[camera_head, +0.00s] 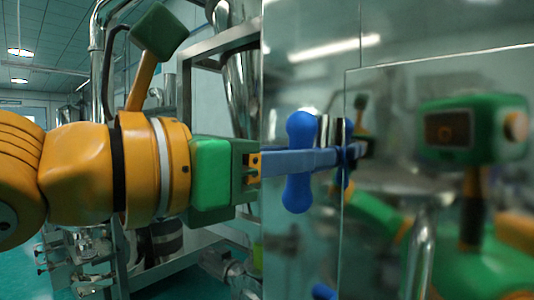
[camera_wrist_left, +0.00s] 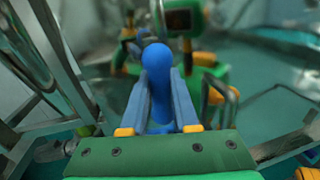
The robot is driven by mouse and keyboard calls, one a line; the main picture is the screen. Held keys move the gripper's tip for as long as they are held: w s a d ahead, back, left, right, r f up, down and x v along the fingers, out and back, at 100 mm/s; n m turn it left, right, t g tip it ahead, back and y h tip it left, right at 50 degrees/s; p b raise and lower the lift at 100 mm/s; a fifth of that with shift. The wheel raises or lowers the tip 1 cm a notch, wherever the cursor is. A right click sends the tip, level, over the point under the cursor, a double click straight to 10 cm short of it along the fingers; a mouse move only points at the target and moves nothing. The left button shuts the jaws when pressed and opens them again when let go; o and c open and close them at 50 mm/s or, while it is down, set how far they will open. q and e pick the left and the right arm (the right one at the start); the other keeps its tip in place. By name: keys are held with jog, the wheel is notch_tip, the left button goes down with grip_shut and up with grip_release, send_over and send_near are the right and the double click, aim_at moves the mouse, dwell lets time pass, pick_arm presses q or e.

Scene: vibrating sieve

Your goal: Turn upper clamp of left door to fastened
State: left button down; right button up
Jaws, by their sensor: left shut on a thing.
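The upper clamp (camera_head: 299,191) is a blue, double-lobed handle standing upright at the edge of the glass left door (camera_head: 310,85) in the head view. My left gripper (camera_head: 340,156) comes in from the left with its blue-grey fingers level across the clamp's middle, and is shut on it. In the left wrist view the clamp (camera_wrist_left: 158,85) runs between the two fingers of my left gripper (camera_wrist_left: 157,72), its round end beyond them. The fingers hide the clamp's middle and its mount. My right gripper is not in view.
Another blue piece (camera_head: 323,291) shows at the bottom edge of the head view, mostly cut off. The glass mirrors parts of my green and orange body. A metal frame (camera_head: 222,42) and steel pipes stand behind my left arm.

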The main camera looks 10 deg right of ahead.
pick_arm(q)
jog(key=m+p, duration=0.1)
jog(key=m, duration=0.2)
jog(key=shift+s+d+r+m+y, duration=0.1)
jog(key=shift+m+y, duration=0.2)
jog(key=shift+m, duration=0.1)
jog(key=m+y, duration=0.1)
jog(key=m, duration=0.3)
jog(key=shift+p, duration=0.4)
jog(key=m, duration=0.2)
jog(key=m+t+y, duration=0.1)
jog(key=shift+s+d+f+m+p, duration=0.1)
jog(key=shift+s+f+m+p, duration=0.05)
jog(key=shift+f+m+p, duration=0.2)
jog(key=shift+m+t+y, duration=0.4)
jog(key=shift+m, duration=1.45)
jog(key=shift+f, duration=0.1)
jog(key=c, duration=0.7)
grip_release()
jog(key=shift+d, duration=0.1)
